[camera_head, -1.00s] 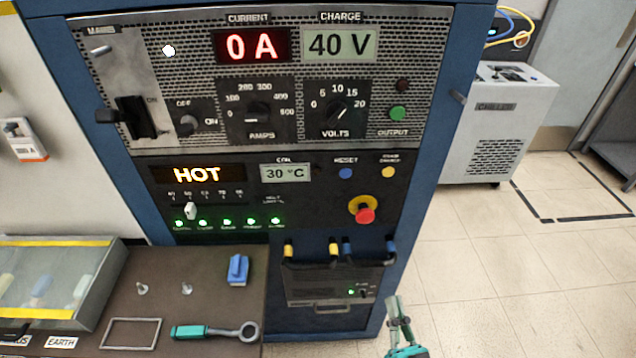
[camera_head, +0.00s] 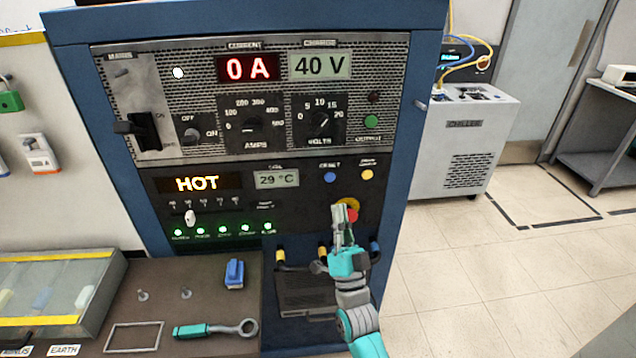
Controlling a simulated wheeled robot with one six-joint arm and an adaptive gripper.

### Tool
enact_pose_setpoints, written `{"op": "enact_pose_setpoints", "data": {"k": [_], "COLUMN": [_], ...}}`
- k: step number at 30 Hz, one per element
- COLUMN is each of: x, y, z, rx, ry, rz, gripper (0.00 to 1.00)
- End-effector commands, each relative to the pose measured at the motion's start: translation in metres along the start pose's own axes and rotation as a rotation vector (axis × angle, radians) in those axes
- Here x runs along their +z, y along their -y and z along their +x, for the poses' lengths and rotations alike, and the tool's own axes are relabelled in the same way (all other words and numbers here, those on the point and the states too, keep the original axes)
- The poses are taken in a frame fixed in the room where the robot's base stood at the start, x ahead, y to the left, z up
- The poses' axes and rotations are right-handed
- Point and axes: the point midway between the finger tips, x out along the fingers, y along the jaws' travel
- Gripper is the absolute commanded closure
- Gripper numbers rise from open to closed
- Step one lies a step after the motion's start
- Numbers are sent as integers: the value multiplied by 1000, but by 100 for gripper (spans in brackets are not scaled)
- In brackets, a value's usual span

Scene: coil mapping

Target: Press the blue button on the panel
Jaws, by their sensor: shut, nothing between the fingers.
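The blue button (camera_head: 330,178) is a small round button on the dark lower panel (camera_head: 290,205), under a label that reads RESET. A yellow button (camera_head: 367,175) sits to its right. My gripper (camera_head: 340,207) is shut and empty. It points up at the panel, below and slightly right of the blue button, and appears apart from it. It partly covers the red emergency knob (camera_head: 352,215) with its yellow collar. The blue button itself is fully visible.
Cable plugs (camera_head: 322,254) stick out under the panel, partly behind my arm. A chiller (camera_head: 470,145) stands right. Floor at right is clear.

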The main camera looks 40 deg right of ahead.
Motion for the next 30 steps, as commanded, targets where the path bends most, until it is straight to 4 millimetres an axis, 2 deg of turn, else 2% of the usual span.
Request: {"op": "enact_pose_setpoints", "data": {"k": [16, 30], "x": [3, 31], "y": [-4, -32], "z": [6, 46], "rx": [0, -1], "ry": [-3, -4], "rz": [1, -1], "gripper": [100, 100]}}
